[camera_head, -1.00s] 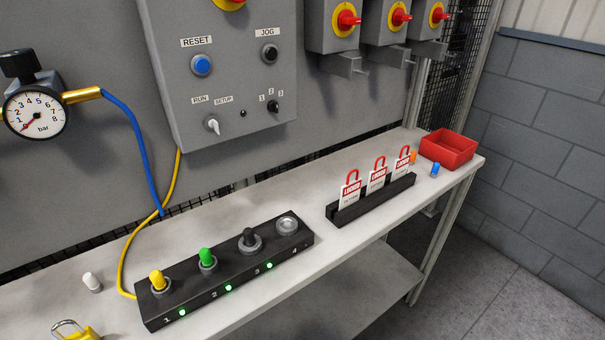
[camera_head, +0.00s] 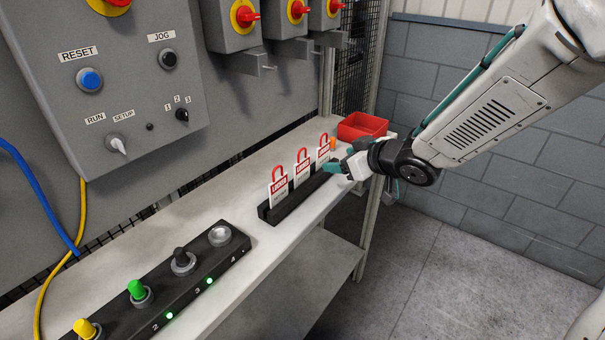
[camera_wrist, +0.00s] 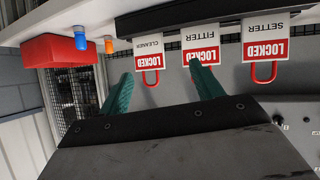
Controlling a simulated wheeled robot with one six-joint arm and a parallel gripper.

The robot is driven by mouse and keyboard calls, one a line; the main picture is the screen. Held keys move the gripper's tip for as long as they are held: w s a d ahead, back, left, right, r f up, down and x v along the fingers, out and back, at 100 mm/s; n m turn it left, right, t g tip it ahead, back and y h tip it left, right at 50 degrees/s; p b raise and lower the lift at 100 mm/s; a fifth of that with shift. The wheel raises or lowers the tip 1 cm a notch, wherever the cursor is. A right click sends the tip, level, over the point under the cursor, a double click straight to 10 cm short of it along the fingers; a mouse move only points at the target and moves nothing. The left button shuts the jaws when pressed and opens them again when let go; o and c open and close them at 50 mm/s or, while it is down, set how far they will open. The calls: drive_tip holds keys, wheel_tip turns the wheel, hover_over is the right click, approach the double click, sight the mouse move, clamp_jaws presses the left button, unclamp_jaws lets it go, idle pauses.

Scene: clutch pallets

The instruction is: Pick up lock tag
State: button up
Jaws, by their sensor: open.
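Three white-and-red LOCKED tags with red shackles stand in a row in a black slotted holder (camera_head: 268,216) on the bench. The wrist view shows them upside down: CLEANER (camera_wrist: 148,55), FITTER (camera_wrist: 201,48) and SETTER (camera_wrist: 265,45). In the head view the CLEANER tag (camera_head: 323,150) is farthest, nearest the red bin, then FITTER (camera_head: 302,168) and SETTER (camera_head: 279,188). My gripper (camera_head: 338,163) is open and empty beside the far end of the holder. In the wrist view its teal fingers (camera_wrist: 160,88) appear on either side of the CLEANER tag, one overlapping the FITTER tag.
A red bin (camera_head: 361,127) stands at the bench's far end, with a blue peg (camera_wrist: 81,38) and an orange peg (camera_wrist: 109,45) near it. A black switch block (camera_head: 207,262) lies nearer on the bench. The grey control panel (camera_head: 120,85) and switch boxes rise behind.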

sight(303, 170)
drive_tip(key=a+y, duration=0.1)
drive_tip(key=a+f+n+g+y, duration=0.1)
drive_tip(key=a, duration=0.1)
drive_tip(key=s+a+f+y, duration=0.1)
drive_tip(key=a, duration=0.1)
drive_tip(key=shift+a+f+n+g, duration=0.2)
drive_tip(key=shift+n+g, duration=0.1)
drive_tip(key=x, duration=0.7)
drive_tip(key=shift+w+a, duration=0.1)
drive_tip(key=shift+a, duration=0.15)
drive_tip(key=shift+y, duration=0.3)
drive_tip(key=c, duration=0.7)
